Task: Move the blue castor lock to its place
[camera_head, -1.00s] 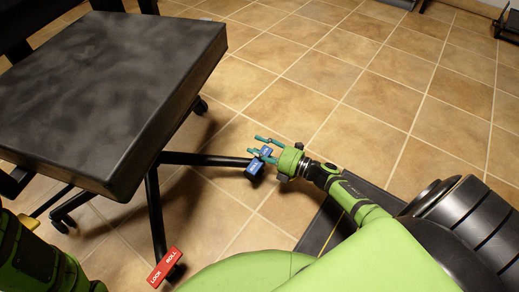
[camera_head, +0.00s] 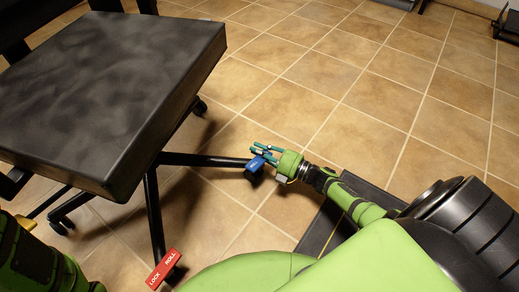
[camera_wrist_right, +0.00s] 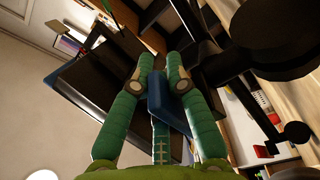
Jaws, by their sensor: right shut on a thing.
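The blue castor lock (camera_head: 255,163) is at the outer end of the chair's base leg that points right. My right gripper (camera_head: 263,150) is at that leg end, with its teal fingers shut on the blue lock. In the right wrist view, the blue lock (camera_wrist_right: 157,95) lies between the green fingers (camera_wrist_right: 160,75), which hide part of it. The chair (camera_head: 110,90) has a dark square seat and black base legs. My left gripper is not in view; only part of my left arm shows at the lower left.
A red castor lock (camera_head: 163,270) marked LOCK and ROLL sits at the near leg end of the chair. Black castors show under the seat. The tiled floor (camera_head: 330,95) behind and right of my gripper is clear.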

